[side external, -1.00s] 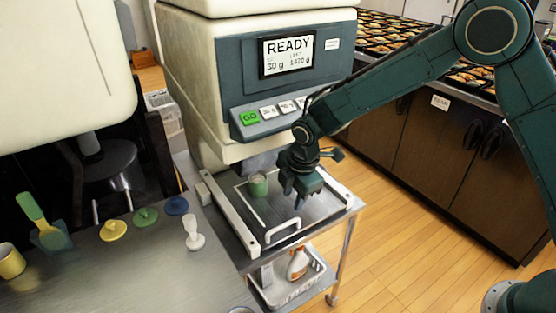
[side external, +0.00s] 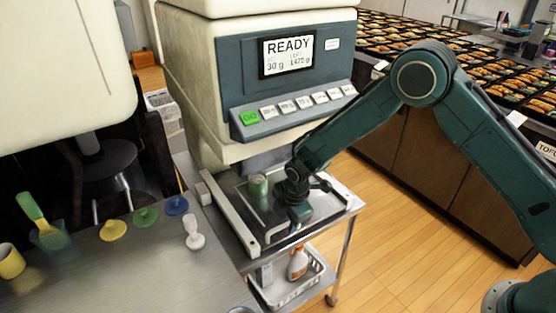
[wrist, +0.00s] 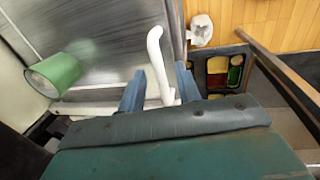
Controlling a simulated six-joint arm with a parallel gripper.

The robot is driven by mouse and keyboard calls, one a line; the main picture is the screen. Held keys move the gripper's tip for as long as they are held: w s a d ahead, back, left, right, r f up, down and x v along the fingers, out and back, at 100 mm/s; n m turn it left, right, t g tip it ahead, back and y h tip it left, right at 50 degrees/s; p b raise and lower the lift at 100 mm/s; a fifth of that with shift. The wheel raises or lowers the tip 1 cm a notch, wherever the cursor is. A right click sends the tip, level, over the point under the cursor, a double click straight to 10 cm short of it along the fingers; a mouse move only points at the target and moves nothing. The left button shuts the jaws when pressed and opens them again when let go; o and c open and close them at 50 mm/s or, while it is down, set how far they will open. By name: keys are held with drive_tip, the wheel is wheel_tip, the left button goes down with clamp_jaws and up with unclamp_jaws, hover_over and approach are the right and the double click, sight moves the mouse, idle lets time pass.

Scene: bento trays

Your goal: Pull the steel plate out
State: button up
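The steel plate (side external: 235,188) lies flat on the cart under the dispensing machine, between two pale rails. It also shows in the wrist view (wrist: 100,35). Its white handle (side external: 271,237) is at the plate's front edge and is partly hidden by my gripper in the side view. My gripper (side external: 298,218) is low over the front of the plate. In the wrist view its two blue fingers (wrist: 160,78) are open, one on each side of the handle (wrist: 156,50), with gaps visible. A green cup (side external: 258,186) stands on the plate, left of my gripper; it also shows in the wrist view (wrist: 58,72).
The machine (side external: 200,70) reads READY and overhangs the plate's rear. A steel table (side external: 140,265) with stoppers and a scoop stands at left. A spray bottle (side external: 298,263) sits in a basket below. Food trays (side external: 440,60) line the rear counter. Floor at right is clear.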

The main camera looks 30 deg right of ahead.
clamp_jaws()
idle(0.3)
drive_tip(key=s, duration=2.5)
unclamp_jaws()
drive_tip(key=shift+r, duration=0.15)
wheel_tip(320, 180, up, 13)
drive_tip(key=s, duration=0.2)
drive_tip(key=shift+s+r, duration=0.15)
drive_tip(key=shift+s, duration=0.15)
idle(0.3)
